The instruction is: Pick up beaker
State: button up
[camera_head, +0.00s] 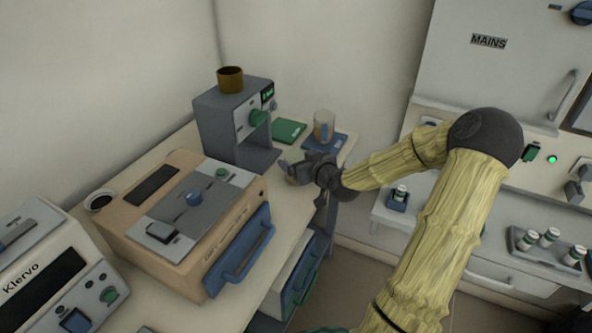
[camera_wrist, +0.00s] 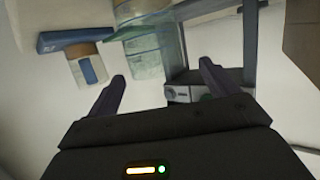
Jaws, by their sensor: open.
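My gripper (camera_head: 292,170) is open over the bench, in front of the grey coffee-machine-like unit. In the wrist view its two dark fingers (camera_wrist: 162,71) are apart. A clear, greenish glass-like vessel (camera_wrist: 146,48), seemingly the beaker, shows beyond the gap between them; I cannot tell whether it touches a finger. In the head view the fingers partly hide what is at their tips. A second clear vessel with a blue mark (camera_head: 324,125) stands on a blue pad (camera_head: 338,143) behind my gripper; it seems to show in the wrist view as a pale cylinder (camera_wrist: 88,70).
The grey unit (camera_head: 232,122) with a brown cup (camera_head: 230,79) on top stands left of my gripper. A green pad (camera_head: 289,131) lies behind it. A peach-coloured device (camera_head: 185,215) and a white Klervo device (camera_head: 50,270) fill the near bench. Bottles in a tray (camera_head: 545,247) stand right.

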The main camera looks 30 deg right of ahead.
aim_at(291, 154)
jog(key=shift+w, duration=0.1)
jog(key=x, duration=0.5)
jog(key=shift+d+f, duration=0.1)
jog(key=shift+f, duration=0.15)
jog(key=c, duration=1.5)
notch_tip(291, 154, up, 10)
jog(key=shift+r+p, duration=0.1)
jog(key=shift+p, duration=0.45)
